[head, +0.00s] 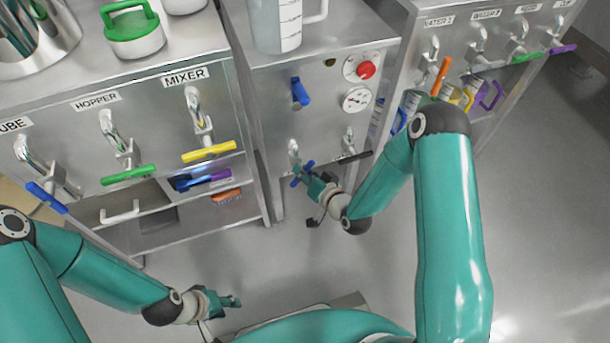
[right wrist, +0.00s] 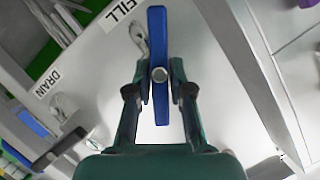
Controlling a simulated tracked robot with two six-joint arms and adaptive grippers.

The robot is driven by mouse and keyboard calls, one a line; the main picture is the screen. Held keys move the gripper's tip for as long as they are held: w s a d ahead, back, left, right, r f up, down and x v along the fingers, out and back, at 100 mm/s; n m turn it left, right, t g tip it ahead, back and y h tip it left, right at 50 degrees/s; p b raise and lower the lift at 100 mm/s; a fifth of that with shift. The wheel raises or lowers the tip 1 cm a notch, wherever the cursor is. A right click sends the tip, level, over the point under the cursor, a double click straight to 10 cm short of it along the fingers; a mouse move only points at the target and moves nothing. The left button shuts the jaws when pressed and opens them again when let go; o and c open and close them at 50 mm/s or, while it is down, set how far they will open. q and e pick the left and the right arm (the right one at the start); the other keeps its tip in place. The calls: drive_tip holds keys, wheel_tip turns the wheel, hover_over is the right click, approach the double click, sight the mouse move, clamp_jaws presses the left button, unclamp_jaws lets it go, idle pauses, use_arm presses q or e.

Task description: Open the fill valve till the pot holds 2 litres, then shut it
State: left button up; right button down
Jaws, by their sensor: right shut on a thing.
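The fill valve's blue handle (right wrist: 160,50) stands beside the FILL label (right wrist: 120,10) in the right wrist view. My right gripper (right wrist: 160,88) is shut on this handle, one finger on each side. In the head view the blue handle (head: 297,181) is partly hidden by my right gripper (head: 306,177), low on the middle cabinet. A clear vessel with graduation marks (head: 275,25), perhaps the pot, stands on that cabinet, cut off by the top edge. I cannot read its level. My left gripper (head: 232,301) is low at the left, away from the valves; its opening is unclear.
The drain valve's black handle (head: 355,157) is just right of the fill valve. A blue lever (head: 300,92), red button (head: 366,70) and gauge (head: 357,99) are above. A cabinet with HOPPER and MIXER valves stands left, another with coloured handles right.

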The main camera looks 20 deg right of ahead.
drive_tip(key=m+b, duration=0.1)
drive_tip(key=m+t+y+b, duration=0.1)
drive_tip(key=m+b, duration=0.1)
drive_tip(key=d+f+m+y+b, duration=0.1)
drive_tip(key=m, duration=0.1)
drive_tip(key=m+t+y+b, duration=0.1)
drive_tip(key=m+b, duration=0.1)
drive_tip(key=m, duration=0.1)
drive_tip(key=shift+m+b, duration=0.3)
drive_tip(key=shift+t, duration=0.3)
drive_tip(key=c, duration=1.2)
unclamp_jaws()
drive_tip(key=shift+c, duration=0.2)
drive_tip(key=shift+o, duration=0.9)
drive_tip(key=shift+a, duration=0.15)
drive_tip(key=shift+s, duration=0.1)
drive_tip(key=v, duration=1.1)
drive_tip(key=shift+s+d+f, duration=0.2)
drive_tip(key=shift+s+d, duration=0.1)
drive_tip(key=shift+d, duration=0.05)
